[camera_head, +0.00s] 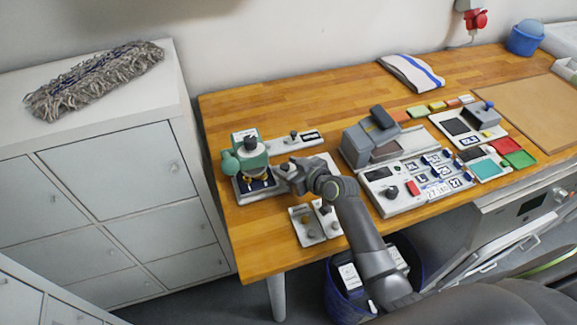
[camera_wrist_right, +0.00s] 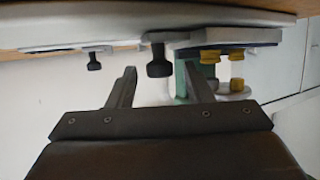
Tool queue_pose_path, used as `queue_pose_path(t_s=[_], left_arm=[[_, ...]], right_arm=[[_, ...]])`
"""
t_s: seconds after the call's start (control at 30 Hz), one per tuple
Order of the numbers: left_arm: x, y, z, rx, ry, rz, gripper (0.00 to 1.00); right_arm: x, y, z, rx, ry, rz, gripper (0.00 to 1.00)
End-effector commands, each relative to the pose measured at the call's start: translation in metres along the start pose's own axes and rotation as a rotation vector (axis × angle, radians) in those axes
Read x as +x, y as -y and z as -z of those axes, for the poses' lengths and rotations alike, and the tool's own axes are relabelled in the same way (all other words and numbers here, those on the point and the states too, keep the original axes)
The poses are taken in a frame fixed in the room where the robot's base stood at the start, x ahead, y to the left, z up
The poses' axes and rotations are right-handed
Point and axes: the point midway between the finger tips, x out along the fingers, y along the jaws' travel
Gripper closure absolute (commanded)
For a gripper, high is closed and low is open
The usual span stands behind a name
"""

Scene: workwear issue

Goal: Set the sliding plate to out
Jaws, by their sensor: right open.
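A green press (camera_head: 247,152) stands at the left end of the wooden table. A dark, low sliding plate (camera_head: 243,192) shows at its base; my gripper partly covers its right side. In the right wrist view, which looks upside down, the plate (camera_wrist_right: 235,37) has yellow posts beside it and a black knob (camera_wrist_right: 159,62) at its near edge. My right gripper (camera_head: 284,177) is at the press's right side. Its two fingers are apart and empty, and in the wrist view (camera_wrist_right: 159,82) the knob appears between their tips. I see no contact. My left gripper is out of view.
A small panel with knobs (camera_head: 306,225) lies in front of my right gripper, and a strip with a knob (camera_head: 310,139) lies behind it. A control panel (camera_head: 398,205) stands to the right. A blue bin (camera_head: 335,303) stands below the table edge.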

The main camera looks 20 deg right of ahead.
Motion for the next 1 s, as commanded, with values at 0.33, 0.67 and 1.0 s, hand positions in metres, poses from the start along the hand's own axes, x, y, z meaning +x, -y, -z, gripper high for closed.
queue_pose_path(t_s=[0.33, 0.67, 1.0], left_arm=[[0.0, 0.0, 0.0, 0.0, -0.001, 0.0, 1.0], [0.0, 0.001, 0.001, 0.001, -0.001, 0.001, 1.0], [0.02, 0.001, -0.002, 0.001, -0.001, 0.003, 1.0]], right_arm=[[0.0, 0.0, 0.0, 0.0, 0.0, 0.0, 0.76], [0.0, 0.0, 0.0, 0.0, 0.0, 0.0, 1.0], [-0.013, -0.04, -0.01, -0.006, 0.001, -0.003, 1.0]])
